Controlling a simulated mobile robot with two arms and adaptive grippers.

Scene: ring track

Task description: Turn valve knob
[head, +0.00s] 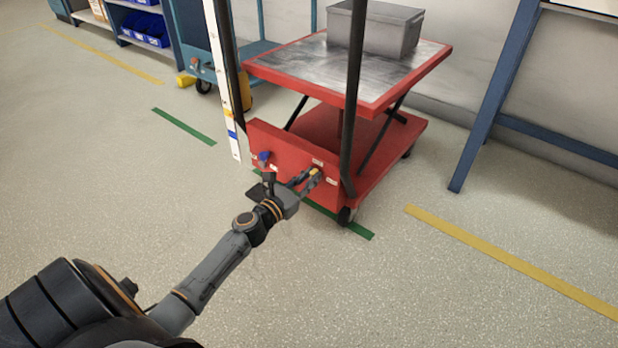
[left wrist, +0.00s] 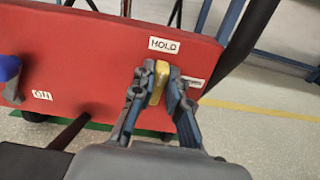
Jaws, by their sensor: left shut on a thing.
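A yellow valve knob (head: 314,172) is on the right part of the red front panel (head: 285,150) of a lift cart. In the left wrist view the knob (left wrist: 157,84) stands nearly upright, tilted slightly, below a label (left wrist: 164,45) reading "HOLD". My left gripper (head: 308,178) is shut on the yellow knob, one finger on each side. Another small label (left wrist: 192,81) right of the knob is partly hidden by a finger. A blue knob (left wrist: 9,68) is on the panel's left, with a label (left wrist: 41,95) near it. My right gripper is out of view.
The cart has a raised red-rimmed platform (head: 430,60) carrying a grey bin (head: 376,28). Black handle bars (head: 353,90) rise beside the panel. A blue trolley (head: 205,68) stands behind left, and a blue table leg (head: 490,110) at right. Floor in front is clear.

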